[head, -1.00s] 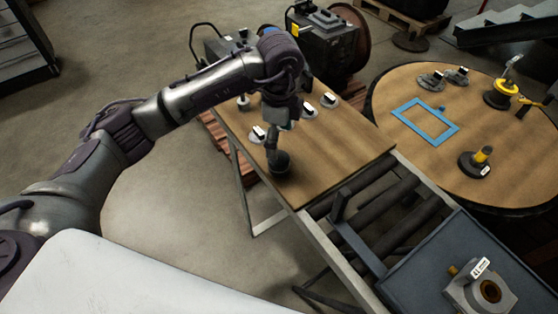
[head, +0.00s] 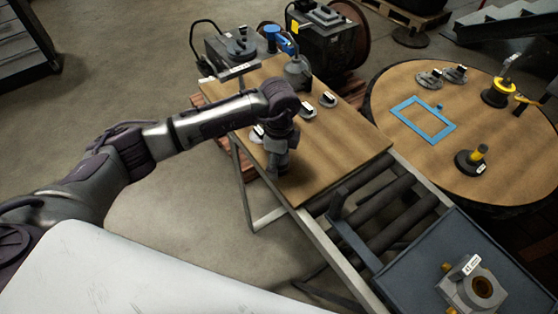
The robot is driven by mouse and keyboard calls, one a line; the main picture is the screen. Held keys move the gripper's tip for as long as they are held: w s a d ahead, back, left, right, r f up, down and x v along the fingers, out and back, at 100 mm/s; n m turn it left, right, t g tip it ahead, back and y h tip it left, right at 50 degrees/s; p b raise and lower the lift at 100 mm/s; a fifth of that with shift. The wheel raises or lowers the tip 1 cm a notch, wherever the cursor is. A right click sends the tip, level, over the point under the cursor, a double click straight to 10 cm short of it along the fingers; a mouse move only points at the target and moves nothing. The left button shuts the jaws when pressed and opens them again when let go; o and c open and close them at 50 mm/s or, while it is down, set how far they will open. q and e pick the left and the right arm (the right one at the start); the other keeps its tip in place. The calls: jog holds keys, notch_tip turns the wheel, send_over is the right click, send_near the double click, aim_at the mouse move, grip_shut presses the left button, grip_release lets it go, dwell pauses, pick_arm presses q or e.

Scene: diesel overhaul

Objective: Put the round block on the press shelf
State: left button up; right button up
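My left gripper (head: 276,172) points down over the near part of the wooden workbench (head: 335,150). Its fingers are small and dark here, and I cannot tell whether they are open or hold anything. Several small grey parts with white tags, one of them a part (head: 328,100), lie on the bench beyond it; I cannot tell which is the round block. A grey device with a flat labelled ledge (head: 238,71) stands at the bench's far left end; it may be the press with its shelf. My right gripper is not in view.
A blue-grey tray (head: 415,270) on the roller conveyor (head: 385,205) holds a grey block with a round bore (head: 470,292). A round table (head: 480,125) at right carries a blue frame (head: 423,118) and several tools. The right part of the bench is clear.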

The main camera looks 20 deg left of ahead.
pick_arm(q)
grip_shut()
jog(key=shift+w+r, duration=0.1)
dwell(0.3)
